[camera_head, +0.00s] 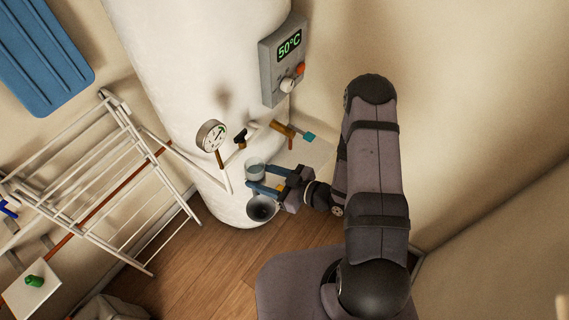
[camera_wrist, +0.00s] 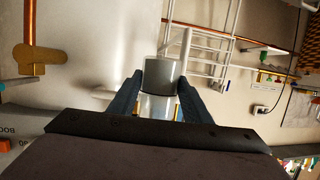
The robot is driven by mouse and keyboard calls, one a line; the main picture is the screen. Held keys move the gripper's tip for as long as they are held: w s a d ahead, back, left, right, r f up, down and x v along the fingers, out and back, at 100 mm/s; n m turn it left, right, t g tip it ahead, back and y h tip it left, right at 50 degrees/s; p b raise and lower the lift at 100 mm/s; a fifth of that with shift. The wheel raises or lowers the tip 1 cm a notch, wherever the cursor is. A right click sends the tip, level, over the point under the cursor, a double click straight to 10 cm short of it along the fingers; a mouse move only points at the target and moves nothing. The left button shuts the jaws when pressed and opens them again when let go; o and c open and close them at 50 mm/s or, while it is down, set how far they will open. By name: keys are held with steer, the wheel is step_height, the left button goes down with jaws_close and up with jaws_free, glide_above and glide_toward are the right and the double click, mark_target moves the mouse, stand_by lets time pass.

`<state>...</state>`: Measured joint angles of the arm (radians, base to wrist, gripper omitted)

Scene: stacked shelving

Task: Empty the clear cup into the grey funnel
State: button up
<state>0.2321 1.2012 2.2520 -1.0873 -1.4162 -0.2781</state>
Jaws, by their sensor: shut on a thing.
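The clear cup (camera_head: 254,170) is held between the two blue fingers of my gripper (camera_head: 263,181), in front of the white tank. It looks close to upright in the head view, with a bluish tint; what is inside is too small to tell. In the wrist view the cup (camera_wrist: 160,82) sits between the fingertips of my gripper (camera_wrist: 158,98), with a darker grey upper part and a clear lower part. The grey funnel (camera_head: 262,208) shows its round mouth just below the cup and fingers in the head view.
The white tank (camera_head: 190,80) carries a dial gauge (camera_head: 211,135), a 50°C control box (camera_head: 284,60) and brass valves (camera_head: 283,129) close above the cup. A white drying rack (camera_head: 95,185) stands at the left. The wooden floor (camera_head: 190,260) below is mostly clear.

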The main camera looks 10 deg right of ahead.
steer(key=s+a+f+b, duration=0.3)
steer(key=s+a+f, duration=0.1)
steer(key=f, duration=0.7)
steer(key=s+a+f+m+t+h+b, duration=0.1)
steer(key=s+a+f+b, duration=0.2)
steer(key=f, duration=0.8)
steer(key=shift+s+a+t, duration=0.3)
steer(key=shift+s+a, duration=0.65)
steer(key=shift+s, duration=1.1)
